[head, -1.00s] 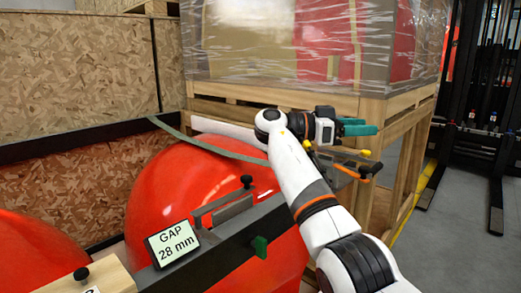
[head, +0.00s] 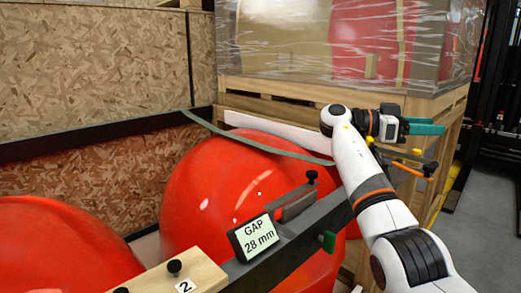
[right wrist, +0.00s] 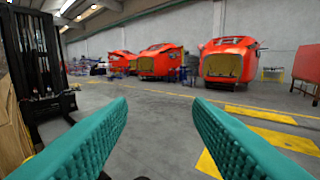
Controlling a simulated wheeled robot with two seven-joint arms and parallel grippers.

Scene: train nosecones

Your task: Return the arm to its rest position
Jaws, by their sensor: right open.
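My right arm (head: 385,205) comes in from the lower right of the head view and reaches up past the red nosecone. My right gripper (head: 440,127) has teal fingers that point to the right, in front of the wrapped crate. In the right wrist view its two ribbed teal fingers (right wrist: 160,120) stand wide apart with nothing between them. My left gripper is not in view.
A red nosecone (head: 215,195) carries a dark bar with a display (head: 254,237) reading GAP 28 mm. A second red nosecone (head: 55,250) is at lower left. A wrapped crate (head: 290,45) stands behind. A forklift (right wrist: 38,60) and open floor show in the wrist view.

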